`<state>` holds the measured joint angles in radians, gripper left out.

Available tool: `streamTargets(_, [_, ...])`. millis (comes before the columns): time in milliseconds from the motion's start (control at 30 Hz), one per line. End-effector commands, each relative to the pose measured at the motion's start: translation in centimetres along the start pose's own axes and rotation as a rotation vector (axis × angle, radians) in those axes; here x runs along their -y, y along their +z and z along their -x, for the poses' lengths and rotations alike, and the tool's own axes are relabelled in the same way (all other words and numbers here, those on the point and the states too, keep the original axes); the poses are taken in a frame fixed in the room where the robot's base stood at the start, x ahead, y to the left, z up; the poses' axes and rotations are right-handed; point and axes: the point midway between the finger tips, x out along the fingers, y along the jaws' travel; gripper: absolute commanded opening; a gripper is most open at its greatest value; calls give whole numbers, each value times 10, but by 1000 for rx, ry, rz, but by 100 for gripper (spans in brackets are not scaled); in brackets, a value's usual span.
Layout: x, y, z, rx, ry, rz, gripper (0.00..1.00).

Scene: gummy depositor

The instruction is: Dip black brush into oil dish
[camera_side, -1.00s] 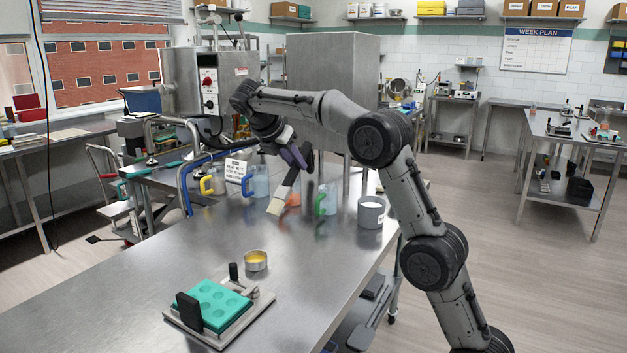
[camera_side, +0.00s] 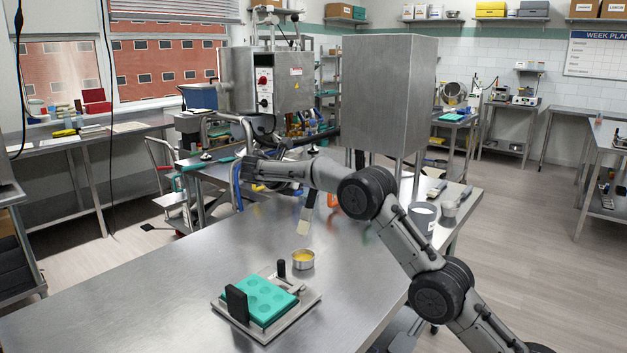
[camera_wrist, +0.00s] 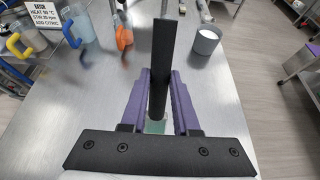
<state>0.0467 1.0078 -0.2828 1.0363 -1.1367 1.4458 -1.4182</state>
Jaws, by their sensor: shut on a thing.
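The black brush hangs bristles down in the side view, with its dark handle (camera_side: 310,203) below my forearm and its pale bristles (camera_side: 303,228) lowest. The oil dish (camera_side: 303,260) is a small round metal dish with yellow contents, standing on the steel table. The bristles appear just behind and above the dish, apart from it. My gripper's purple fingers (camera_wrist: 160,88) are shut on the black brush handle (camera_wrist: 160,50) in the wrist view. In the side view my arm hides the fingers.
A tray with a teal mold (camera_side: 268,296) and black uprights stands in front of the dish. A grey cup (camera_side: 423,217) is at right. Blue (camera_wrist: 80,22), yellow (camera_wrist: 20,45) and orange-handled jugs (camera_wrist: 123,35) stand behind. The table's left part is clear.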

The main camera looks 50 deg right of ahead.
Motion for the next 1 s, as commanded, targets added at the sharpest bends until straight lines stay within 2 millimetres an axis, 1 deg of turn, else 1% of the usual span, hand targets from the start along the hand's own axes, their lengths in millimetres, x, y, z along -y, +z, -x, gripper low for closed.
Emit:
streamTargets(700, [1,-43,-36,-2,-2,2,0])
streamTargets(1000, [0,-66,-36,-2,-1,2,0])
